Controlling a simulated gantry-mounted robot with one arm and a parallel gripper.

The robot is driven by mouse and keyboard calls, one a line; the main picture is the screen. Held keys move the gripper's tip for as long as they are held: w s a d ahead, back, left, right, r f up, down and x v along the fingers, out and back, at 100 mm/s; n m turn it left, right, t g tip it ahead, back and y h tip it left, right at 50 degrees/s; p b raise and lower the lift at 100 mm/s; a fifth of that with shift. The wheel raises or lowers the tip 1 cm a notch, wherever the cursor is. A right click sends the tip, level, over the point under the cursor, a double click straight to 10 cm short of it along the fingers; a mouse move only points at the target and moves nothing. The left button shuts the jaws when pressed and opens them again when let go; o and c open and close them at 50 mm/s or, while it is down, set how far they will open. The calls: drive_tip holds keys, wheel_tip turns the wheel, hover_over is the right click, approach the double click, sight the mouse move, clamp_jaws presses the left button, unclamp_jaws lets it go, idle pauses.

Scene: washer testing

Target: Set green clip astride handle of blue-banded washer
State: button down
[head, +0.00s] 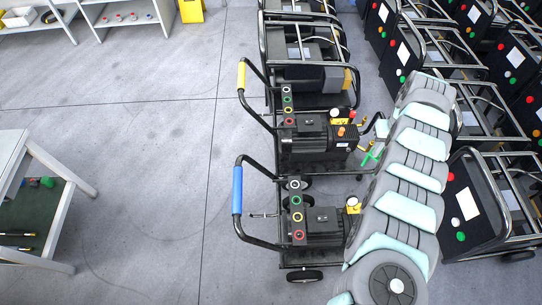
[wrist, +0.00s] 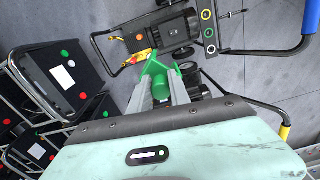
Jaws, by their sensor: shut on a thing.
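The blue-banded washer (head: 322,222) stands at the lower middle of the head view. Its black tube handle carries a blue band (head: 238,190) at the left end, and the band also shows at the upper right of the wrist view (wrist: 310,16). My gripper (wrist: 160,88) is shut on the green clip (wrist: 158,72), which sticks out past the fingertips. In the head view the clip (head: 368,158) is a small green shape beside my arm, right of the washers and well apart from the blue band. The fingers are partly hidden there by my arm.
A yellow-banded washer (head: 315,135) stands just behind the blue-banded one. Another framed machine (head: 305,50) is farther back. Black machines (head: 475,205) line the right side. A table (head: 40,170) stands at the left. The floor (head: 150,150) left of the handles is clear.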

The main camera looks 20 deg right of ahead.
drive_tip(key=shift+w+a+f, duration=0.15)
drive_tip(key=shift+a, duration=0.15)
drive_tip(key=shift+w+a+n, duration=0.3)
drive_tip(key=shift+w+a, duration=0.25)
drive_tip(key=w+a+n+p, duration=0.3)
drive_tip(key=w+a, duration=0.4)
drive_tip(key=a, duration=0.5)
drive_tip(key=n+p, duration=0.4)
drive_tip(key=n, duration=0.3)
hover_over(237, 189)
wheel_tip(237, 189, down, 2)
drive_tip(key=shift+f+b, duration=5.55)
drive_tip(key=shift+f, duration=2.05)
